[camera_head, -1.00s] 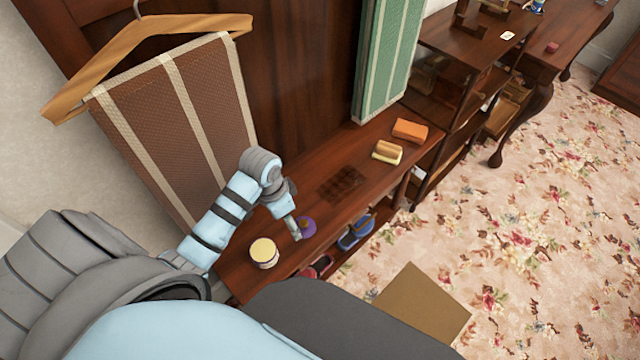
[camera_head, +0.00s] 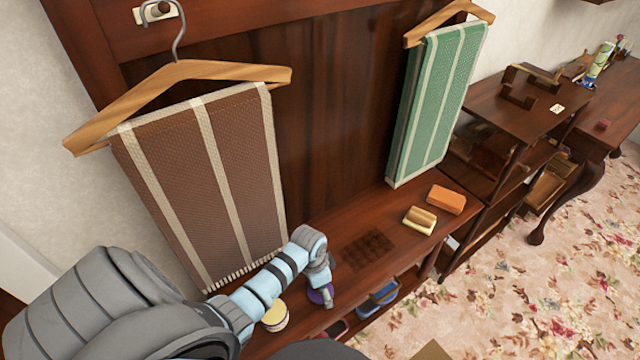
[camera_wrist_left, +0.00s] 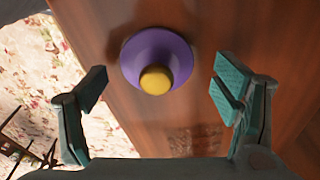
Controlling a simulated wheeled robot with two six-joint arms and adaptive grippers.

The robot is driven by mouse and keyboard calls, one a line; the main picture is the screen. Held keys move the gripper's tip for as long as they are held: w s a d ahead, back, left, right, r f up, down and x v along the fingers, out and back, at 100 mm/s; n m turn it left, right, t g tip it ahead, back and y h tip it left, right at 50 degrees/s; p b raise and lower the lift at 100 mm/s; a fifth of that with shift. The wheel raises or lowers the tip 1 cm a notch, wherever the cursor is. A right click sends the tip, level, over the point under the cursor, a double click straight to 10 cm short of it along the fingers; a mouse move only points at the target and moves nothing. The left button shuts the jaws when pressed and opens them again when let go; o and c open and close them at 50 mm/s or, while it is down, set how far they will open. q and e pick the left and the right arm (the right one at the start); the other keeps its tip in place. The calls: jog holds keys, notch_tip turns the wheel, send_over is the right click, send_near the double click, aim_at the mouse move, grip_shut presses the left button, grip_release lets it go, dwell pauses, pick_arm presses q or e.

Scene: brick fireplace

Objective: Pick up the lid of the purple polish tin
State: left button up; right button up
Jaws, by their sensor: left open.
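The purple polish tin (camera_head: 317,296) stands on the wooden bench, partly hidden by my left gripper (camera_head: 326,297) in the head view. In the left wrist view its round purple top (camera_wrist_left: 139,48) shows with a yellow knob (camera_wrist_left: 155,80) at the middle. My left gripper (camera_wrist_left: 159,78) is open and empty, with one finger on either side of the knob in the picture. The tin lies beyond the fingertips, and I see no contact. My right gripper is not in view.
A round tin with a pale yellow top (camera_head: 275,315) stands left of the purple tin. A brush (camera_head: 420,220) and an orange block (camera_head: 446,199) lie farther along the bench (camera_head: 385,215). A brown striped cloth (camera_head: 205,180) hangs close behind my left arm.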

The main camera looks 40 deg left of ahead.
pick_arm(q)
jog(key=shift+s+d, duration=0.15)
jog(key=c, duration=1.1)
jog(key=shift+s, duration=0.2)
jog(key=c, duration=0.4)
